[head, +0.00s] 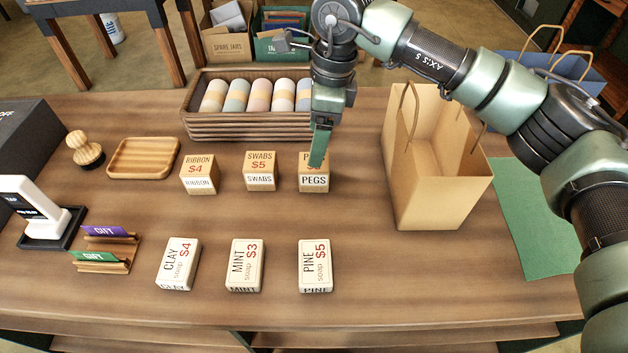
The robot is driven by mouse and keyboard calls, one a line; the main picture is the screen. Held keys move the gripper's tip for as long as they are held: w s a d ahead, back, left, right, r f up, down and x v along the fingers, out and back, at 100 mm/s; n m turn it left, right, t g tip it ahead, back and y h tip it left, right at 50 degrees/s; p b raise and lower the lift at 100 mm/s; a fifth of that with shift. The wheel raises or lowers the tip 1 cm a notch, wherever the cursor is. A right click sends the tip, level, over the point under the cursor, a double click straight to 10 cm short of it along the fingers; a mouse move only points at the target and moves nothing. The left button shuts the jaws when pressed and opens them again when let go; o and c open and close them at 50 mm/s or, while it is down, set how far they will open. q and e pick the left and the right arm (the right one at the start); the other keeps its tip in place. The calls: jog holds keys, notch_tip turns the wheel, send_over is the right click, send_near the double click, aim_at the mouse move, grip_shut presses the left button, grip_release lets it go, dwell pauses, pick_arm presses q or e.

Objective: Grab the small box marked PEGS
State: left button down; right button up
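The small box marked PEGS (314,183) stands on the wooden counter, right of the SWABS box (261,171) and the RIBBON box (199,175). My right gripper (319,152) points down at the PEGS box, and its green fingertip covers part of the box's top face and price. The fingers line up in this view, so I cannot tell whether they are apart, or whether they touch the box. The box appears upright on the counter. My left gripper is not in view.
A paper bag (445,190) stands open to the right, near a green mat (540,225). A wooden crate (240,127) of rolled goods is behind. CLAY (178,264), MINT (245,266) and PINE (315,267) soaps are in front. Counter between the rows is clear.

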aim_at(314, 173)
jog(key=f+p, duration=0.1)
jog(key=f, duration=0.2)
jog(key=f+p, duration=0.1)
jog(key=f, duration=0.2)
jog(key=shift+s+a+f+p, duration=0.15)
jog(key=shift+a+f+p, duration=0.05)
jog(key=shift+p, duration=0.15)
jog(key=shift+a+f, duration=0.1)
jog(key=shift+f, duration=0.4)
jog(key=c, duration=1.5)
